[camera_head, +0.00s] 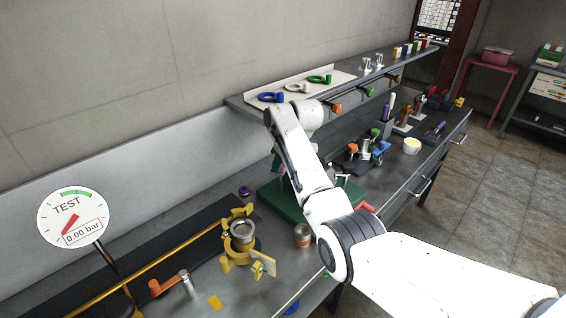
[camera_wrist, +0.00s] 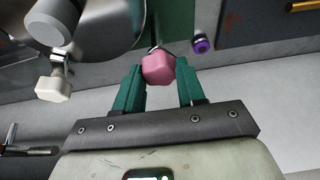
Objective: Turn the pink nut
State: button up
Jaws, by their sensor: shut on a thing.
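The pink nut (camera_wrist: 158,68) shows in the wrist view, at the tips of my gripper (camera_wrist: 160,75). It looks like a rounded, faceted block. The two green fingers stand on either side of it and my gripper is shut on it. What the nut sits on is mostly hidden behind it. In the head view my white arm reaches over the bench, and the arm hides the nut and most of my gripper.
A white knob (camera_wrist: 52,90) and a grey metal cylinder (camera_wrist: 48,25) are left of my fingers. A purple-capped part (camera_wrist: 202,44) lies to the right. A pressure gauge (camera_head: 73,217) reads 0.00 bar. A yellow clamp (camera_head: 240,255) and a copper-coloured can (camera_head: 302,236) are on the bench.

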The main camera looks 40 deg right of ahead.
jog(key=shift+m, duration=0.3)
jog(key=m+h+p, duration=0.1)
jog(key=m, duration=0.2)
jog(key=shift+a, duration=0.2)
jog(key=m+h, duration=0.1)
jog(key=m, duration=0.1)
jog(key=m+g+h+b, duration=0.1)
jog(key=m, duration=0.2)
jog(key=shift+w+a, duration=0.1)
jog(key=shift+w, duration=0.05)
jog(key=m+g+b, duration=0.1)
jog(key=m+b, duration=0.1)
jog(key=m+h+b, duration=0.1)
jog(key=m+b, duration=0.1)
jog(key=m, duration=0.1)
jog(key=shift+w+a+f+g, duration=0.1)
jog(key=shift+w+f+g, duration=0.1)
jog(key=shift+g, duration=0.2)
jog(key=m+g+b, duration=0.1)
jog(key=m+b, duration=0.2)
jog(key=shift+r+m+h, duration=0.15)
jog(key=shift+m+h, duration=0.15)
jog(key=shift+r, duration=0.1)
jog(key=o, duration=1.1)
jog(key=shift+c, duration=0.2)
